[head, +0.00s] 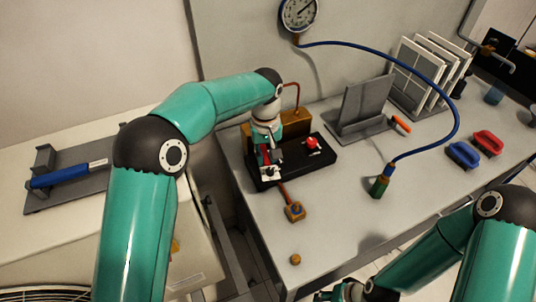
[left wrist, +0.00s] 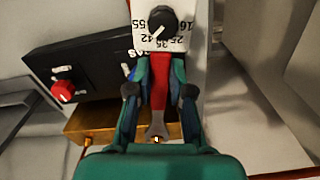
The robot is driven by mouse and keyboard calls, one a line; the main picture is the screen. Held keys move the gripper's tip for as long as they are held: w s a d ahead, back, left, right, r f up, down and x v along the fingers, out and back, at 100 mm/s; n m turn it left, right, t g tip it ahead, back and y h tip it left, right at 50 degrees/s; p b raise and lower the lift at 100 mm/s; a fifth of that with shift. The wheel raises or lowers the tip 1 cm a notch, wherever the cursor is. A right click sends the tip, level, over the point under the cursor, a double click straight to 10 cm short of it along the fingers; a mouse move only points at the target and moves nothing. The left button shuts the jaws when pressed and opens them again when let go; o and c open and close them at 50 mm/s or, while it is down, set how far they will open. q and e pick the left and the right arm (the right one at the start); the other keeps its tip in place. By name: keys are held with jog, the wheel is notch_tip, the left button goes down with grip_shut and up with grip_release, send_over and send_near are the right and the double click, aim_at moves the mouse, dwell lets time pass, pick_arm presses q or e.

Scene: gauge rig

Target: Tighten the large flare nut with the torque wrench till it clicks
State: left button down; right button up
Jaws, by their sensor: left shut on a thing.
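My left gripper (head: 266,160) is over the black gauge rig base. It is shut on a red-handled wrench (left wrist: 158,85), which lies between its two fingers. The wrench's grey open-ended head (left wrist: 157,127) points to the bottom of the left wrist view; a brass spot shows in its mouth, but I cannot tell whether that is a nut. I cannot tell whether this is the torque wrench. A blue-handled tool (head: 60,177) lies in a grey cradle at left. My right gripper (head: 340,292) is at the bottom edge; its jaws are unclear. I cannot make out the large flare nut.
A brass fitting (head: 294,212) and a small brass piece (head: 295,259) lie in front. The blue hose (head: 452,90) arches right. The bench's middle is mostly clear.

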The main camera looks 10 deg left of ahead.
pick_arm(q)
jog(key=shift+w+a, duration=0.1)
jog(key=shift+w, duration=0.15)
dwell(0.3)
jog(key=c, duration=1.8)
grip_release()
grip_shut()
jog(key=shift+s+a+m, duration=0.2)
jog(key=shift+a+m, duration=0.45)
jog(key=shift+a, duration=0.15)
jog(key=shift+s+a+m, duration=0.2)
jog(key=shift+a+m, duration=0.45)
jog(key=shift+a, duration=0.15)
jog(key=shift+s+a+m+p, duration=0.1)
jog(key=shift+a+m+p, duration=0.3)
jog(key=shift+a+m, duration=0.8)
jog(key=shift+d+n, duration=1)
jog(key=shift+d, duration=0.1)
